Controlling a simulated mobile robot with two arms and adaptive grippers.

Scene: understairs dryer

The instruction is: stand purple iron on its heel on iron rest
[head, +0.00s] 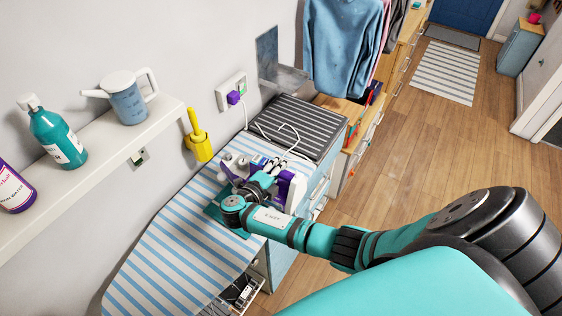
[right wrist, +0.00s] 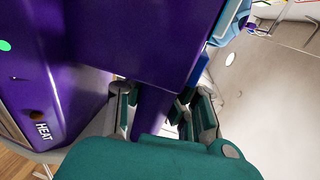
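The purple iron (head: 290,190) is at the far part of the striped ironing board (head: 170,250), partly hidden by my right gripper and arm. My right gripper (head: 262,180) is at the iron. In the right wrist view its fingers (right wrist: 160,115) lie on both sides of a purple handle (right wrist: 152,122) and appear closed on it. A purple body part with the word HEAT (right wrist: 60,80) fills the left of that view. The dark ribbed iron rest (head: 300,122) is at the board's far end, with a white cord lying over it. My left gripper is not in view.
A purple plug (head: 233,97) is in the wall socket. A yellow holder (head: 198,145) hangs on the wall. A shelf (head: 105,150) with bottles and a jug is at left. Open wood floor is at right.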

